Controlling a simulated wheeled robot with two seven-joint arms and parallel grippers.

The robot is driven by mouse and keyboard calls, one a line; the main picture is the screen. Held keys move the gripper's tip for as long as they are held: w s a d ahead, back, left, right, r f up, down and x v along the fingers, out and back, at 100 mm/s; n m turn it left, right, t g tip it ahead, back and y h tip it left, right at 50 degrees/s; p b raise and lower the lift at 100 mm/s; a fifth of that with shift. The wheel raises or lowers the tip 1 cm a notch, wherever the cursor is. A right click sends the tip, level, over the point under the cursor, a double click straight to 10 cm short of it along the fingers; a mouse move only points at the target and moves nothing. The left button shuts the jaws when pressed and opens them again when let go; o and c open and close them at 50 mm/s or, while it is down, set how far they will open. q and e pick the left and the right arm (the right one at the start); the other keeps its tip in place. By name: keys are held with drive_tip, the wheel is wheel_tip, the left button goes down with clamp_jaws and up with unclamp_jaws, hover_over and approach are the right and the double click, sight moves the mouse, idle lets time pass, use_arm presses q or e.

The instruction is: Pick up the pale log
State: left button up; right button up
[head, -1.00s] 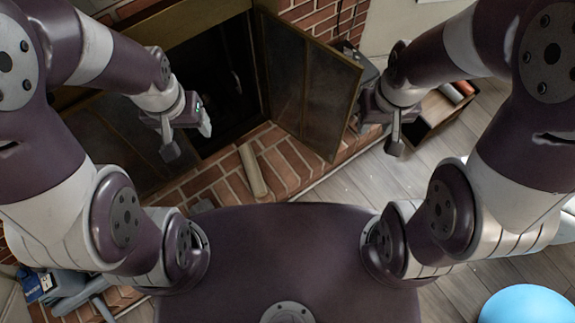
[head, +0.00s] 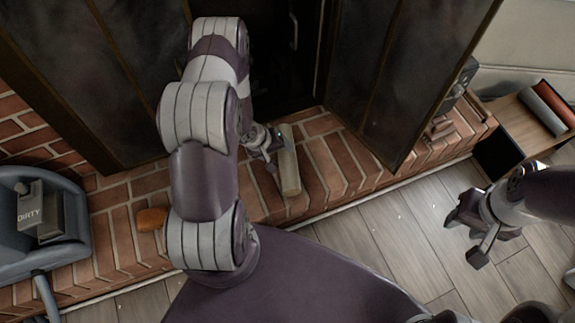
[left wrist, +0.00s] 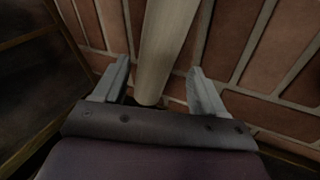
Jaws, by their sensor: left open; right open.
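The pale log (head: 289,163) lies on the brick hearth in front of the open fireplace. My left gripper (head: 273,156) is at the log in the head view, beside its left side. In the left wrist view the pale log (left wrist: 163,50) runs between the two open fingers of my left gripper (left wrist: 157,85), with a gap visible on each side. The fingers do not close on it. My right gripper (head: 467,234) is open and empty above the wooden floor at the right.
Dark fireplace doors (head: 415,75) stand open on both sides of the hearth. An orange-brown object (head: 151,219) and a grey container marked DIRTY (head: 40,215) are at the left. A wooden box (head: 508,125) with rolls is at the right.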

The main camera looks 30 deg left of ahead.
sight(284, 157)
use_arm(q)
drive_tip(key=shift+b+x, duration=0.3)
drive_tip(key=shift+x, duration=0.75)
drive_tip(key=b+x, duration=0.3)
drive_tip(key=x, duration=0.1)
drive_tip(key=shift+s+f+b, duration=0.15)
drive_tip(key=shift+f+b, duration=0.15)
drive_tip(key=shift+d+f, duration=0.15)
drive_tip(key=shift+r, duration=0.2)
drive_tip(key=c, duration=1)
drive_tip(key=shift+c, duration=0.5)
use_arm(e)
wheel_tip(284, 157, down, 5)
drive_tip(key=shift+r, duration=0.1)
use_arm(q)
drive_tip(key=shift+r, duration=0.1)
use_arm(e)
drive_tip(key=shift+r, duration=0.1)
